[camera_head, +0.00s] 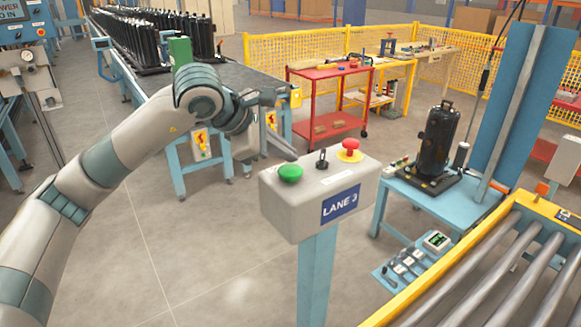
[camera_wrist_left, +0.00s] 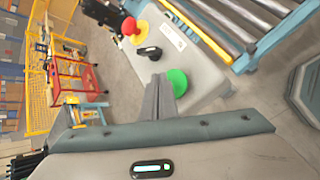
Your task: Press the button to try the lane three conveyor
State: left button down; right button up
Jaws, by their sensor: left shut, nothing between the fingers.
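The control box (camera_head: 325,209) stands on a blue post and carries a "LANE 3" label. On its top are a green button (camera_head: 290,173), a black selector switch (camera_head: 322,158) and a red mushroom button (camera_head: 349,150) on a yellow base. My left gripper (camera_head: 290,155) is shut and empty, its tips just above and behind the green button in the head view. In the left wrist view the shut fingers (camera_wrist_left: 157,92) point at the box top beside the green button (camera_wrist_left: 177,82). I cannot tell whether they touch anything. My right gripper is not in view.
A roller conveyor (camera_head: 500,270) with a yellow rail lies at the lower right. A red cart (camera_head: 330,105) and yellow mesh fence (camera_head: 300,48) are further back. The floor left of the box is clear.

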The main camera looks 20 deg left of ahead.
aim_at(285, 170)
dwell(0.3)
pick_arm(q)
jog(key=shift+r+p, duration=0.9)
jog(key=shift+r, duration=1.65)
